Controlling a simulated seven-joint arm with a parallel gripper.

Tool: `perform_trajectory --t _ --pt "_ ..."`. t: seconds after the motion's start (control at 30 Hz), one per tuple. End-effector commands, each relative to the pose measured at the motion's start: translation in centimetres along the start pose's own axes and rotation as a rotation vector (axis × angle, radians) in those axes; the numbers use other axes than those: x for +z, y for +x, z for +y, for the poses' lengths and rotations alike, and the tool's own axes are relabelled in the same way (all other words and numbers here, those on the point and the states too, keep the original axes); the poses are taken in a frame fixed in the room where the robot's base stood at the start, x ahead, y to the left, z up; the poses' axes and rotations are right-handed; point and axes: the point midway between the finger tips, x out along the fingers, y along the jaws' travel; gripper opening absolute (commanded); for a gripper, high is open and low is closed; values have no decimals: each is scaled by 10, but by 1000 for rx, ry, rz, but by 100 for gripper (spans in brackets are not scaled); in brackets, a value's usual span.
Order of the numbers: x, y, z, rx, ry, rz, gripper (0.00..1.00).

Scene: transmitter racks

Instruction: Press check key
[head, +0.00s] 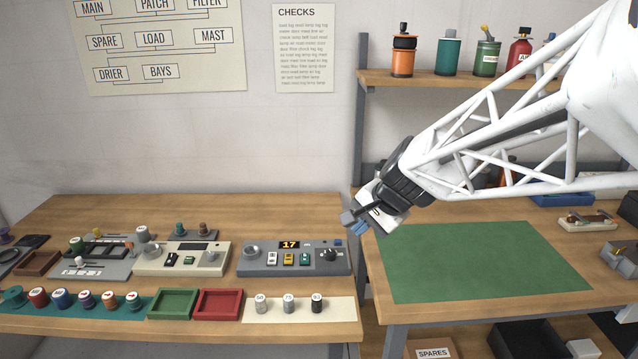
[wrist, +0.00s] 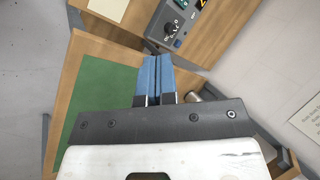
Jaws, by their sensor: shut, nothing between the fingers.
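A grey-blue control panel (head: 262,270) stands on the left bench, with a display (head: 290,245) reading 17. Below the display is a row of three small keys (head: 288,259), the middle one yellowish; their labels are too small to read, so I cannot tell which is the check key. A dark knob (head: 330,255) is at the panel's right end. My gripper (head: 357,226) is shut and empty, above and to the right of the panel, apart from it. In the wrist view its blue fingers (wrist: 158,62) are together, and part of the panel (wrist: 188,26) shows beyond them.
A cream panel (head: 180,262) with dark switches stands left of the grey-blue one. Green (head: 150,304) and red (head: 196,306) trays and several small cylinders (head: 288,303) line the front edge. A bare green mat (head: 480,262) covers the right bench. A gap separates the benches.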

Motion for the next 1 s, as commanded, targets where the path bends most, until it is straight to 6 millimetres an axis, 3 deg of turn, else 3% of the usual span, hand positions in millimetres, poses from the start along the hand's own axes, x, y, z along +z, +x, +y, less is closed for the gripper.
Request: perform_trajectory --t 0.5,1.0 --pt "-78 80 -61 -147 404 -15 0" --pt "-148 161 -94 -250 784 -17 0"
